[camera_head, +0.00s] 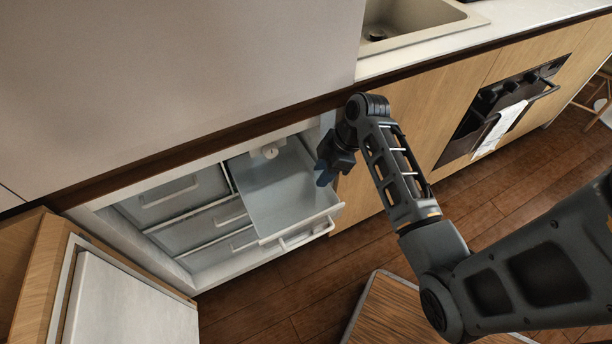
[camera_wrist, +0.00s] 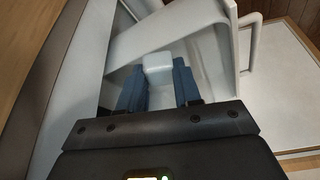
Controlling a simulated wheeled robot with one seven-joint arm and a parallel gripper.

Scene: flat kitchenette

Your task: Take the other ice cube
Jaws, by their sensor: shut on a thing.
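My gripper (camera_head: 324,174) is beside the right side of the pulled-out freezer drawer (camera_head: 285,192). In the wrist view its two blue fingers (camera_wrist: 159,88) are shut on a whitish ice cube (camera_wrist: 157,66), which sits between their tips. In the head view the fingers look dark and the held cube cannot be made out. A small white object (camera_head: 270,151) shows at the back of the drawer; I cannot tell whether it is another ice cube.
The freezer door (camera_head: 130,305) stands open at the lower left. Closed drawers (camera_head: 170,195) lie left of the open one. A counter with a sink (camera_head: 415,25) is above, and an oven (camera_head: 505,105) is to the right. A wooden surface (camera_head: 395,315) is low in front.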

